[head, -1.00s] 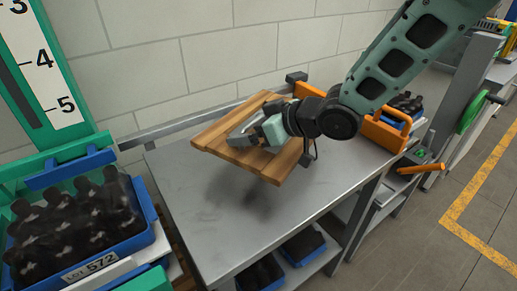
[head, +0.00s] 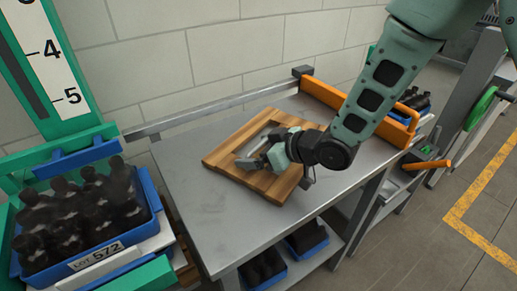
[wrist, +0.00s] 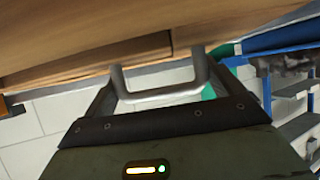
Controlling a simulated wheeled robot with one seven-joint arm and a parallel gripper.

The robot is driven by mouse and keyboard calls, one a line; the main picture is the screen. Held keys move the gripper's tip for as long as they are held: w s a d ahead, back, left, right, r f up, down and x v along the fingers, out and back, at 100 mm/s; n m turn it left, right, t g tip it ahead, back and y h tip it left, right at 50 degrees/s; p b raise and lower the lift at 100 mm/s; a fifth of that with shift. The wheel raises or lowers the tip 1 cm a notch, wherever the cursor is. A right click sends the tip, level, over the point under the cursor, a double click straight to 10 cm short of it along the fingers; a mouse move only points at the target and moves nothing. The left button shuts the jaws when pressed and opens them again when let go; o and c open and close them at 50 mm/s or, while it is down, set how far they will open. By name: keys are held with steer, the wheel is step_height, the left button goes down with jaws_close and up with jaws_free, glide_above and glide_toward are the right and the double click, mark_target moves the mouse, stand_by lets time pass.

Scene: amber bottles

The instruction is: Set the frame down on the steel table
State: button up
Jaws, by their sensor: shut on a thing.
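The wooden frame (head: 226,156), a square of brown slats with an opening in the middle, lies nearly flat over the middle of the steel table (head: 205,221) in the head view. It is at or just above the tabletop; I cannot tell whether all of its underside touches. My gripper (head: 250,158) is shut on the frame, reaching over it from the right and hiding part of its opening and right side. In the wrist view the frame's wood (wrist: 85,35) fills the top, close against my grey fingers (wrist: 158,75).
A blue crate of dark bottles (head: 140,208) stands left of the table. A rail (head: 215,109) runs along the back. Bare steel shows in front and left of the frame.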

steer(key=o, duration=1)
steer(key=shift+c, duration=0.2)
steer(key=shift+d+r, duration=0.15)
steer(key=v, duration=1.1)
steer(key=shift+s+d, duration=0.2)
steer(key=shift+s, duration=0.1)
steer(key=shift+s+d+h, duration=0.1)
steer(key=shift+h, duration=0.3)
steer(key=s+d+r+m+g+h, duration=0.1)
steer(key=s+d+g+h, duration=0.1)
steer(key=s, duration=0.5)
steer(key=s+d+m+g+h, duration=0.1)
steer(key=s+g+h, duration=0.1)
steer(key=s+h, duration=0.2)
steer(key=s+d+r+m+g+h, duration=0.1)
steer(key=s+d+g+h, duration=0.1)
steer(key=s, duration=0.8)
steer(key=shift+s+d+r+m+g+h, duration=0.2)
steer(key=shift+d+r+m+g+h, duration=0.1)
steer(key=shift+h, duration=0.1)
